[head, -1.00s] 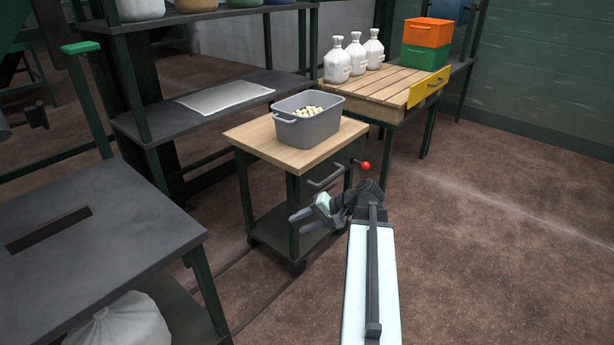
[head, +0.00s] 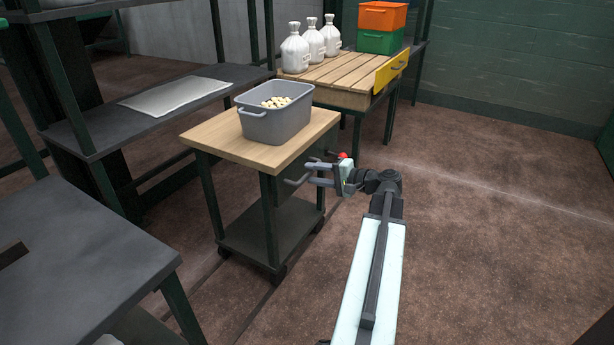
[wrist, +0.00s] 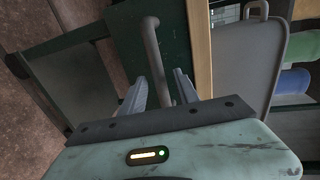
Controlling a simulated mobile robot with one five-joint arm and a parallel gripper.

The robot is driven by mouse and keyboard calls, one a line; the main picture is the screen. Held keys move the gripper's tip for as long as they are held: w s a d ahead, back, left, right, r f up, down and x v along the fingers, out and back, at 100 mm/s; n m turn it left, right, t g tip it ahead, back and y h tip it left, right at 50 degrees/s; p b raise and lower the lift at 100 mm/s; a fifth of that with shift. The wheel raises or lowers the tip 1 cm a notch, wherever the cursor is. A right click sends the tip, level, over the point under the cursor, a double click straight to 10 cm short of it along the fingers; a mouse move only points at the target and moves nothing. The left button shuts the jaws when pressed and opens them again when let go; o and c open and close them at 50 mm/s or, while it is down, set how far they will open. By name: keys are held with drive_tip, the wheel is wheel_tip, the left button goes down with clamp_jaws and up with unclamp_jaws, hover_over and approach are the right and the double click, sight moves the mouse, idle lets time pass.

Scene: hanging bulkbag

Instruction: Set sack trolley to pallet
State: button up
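The trolley (head: 215,140) is a cart with a light wood top, dark green legs and a dark lower shelf. A bent grey bar handle (head: 294,183) sticks out of its right side. My gripper (head: 312,174) is open at this handle. In the wrist view the handle (wrist: 152,45) runs between the two separated fingers of my gripper (wrist: 160,84), with gaps visible on both sides. A grey bin (head: 275,124) with pale pieces stands on the trolley. A slatted wooden pallet-like top (head: 345,70) lies on a bench behind, with three white jugs on it.
A dark table (head: 90,240) stands at the front left. Shelving (head: 110,130) with a pale sheet runs behind the trolley. A yellow panel (head: 390,70) and orange and green boxes (head: 382,28) are at the back. The floor at right is clear.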

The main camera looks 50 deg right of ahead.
drive_tip(key=shift+x, duration=0.95)
drive_tip(key=shift+a, duration=0.1)
clamp_jaws()
drive_tip(key=shift+s, duration=0.1)
idle(0.5)
